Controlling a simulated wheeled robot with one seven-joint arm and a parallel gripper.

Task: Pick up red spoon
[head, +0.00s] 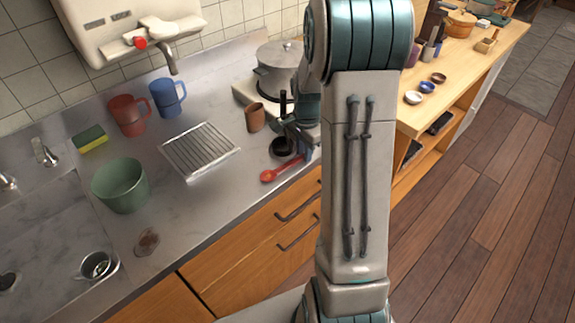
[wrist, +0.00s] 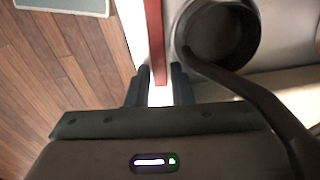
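The red spoon (head: 281,168) lies along the front edge of the steel counter, its bowl toward the left and its handle running up to my gripper (head: 306,151). In the wrist view the red spoon's handle (wrist: 155,40) comes down from the top and ends up between the two fingertips of my gripper (wrist: 160,85). The fingers are apart, with a bright gap showing around the handle, so my gripper looks open. The spoon's bowl is out of the wrist view.
A black ladle or small pan (wrist: 215,35) lies close beside the spoon; it also shows in the head view (head: 282,147). A brown cup (head: 255,117), a drying rack (head: 200,150) and a pot (head: 278,70) stand behind. The wooden floor drops away past the counter edge.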

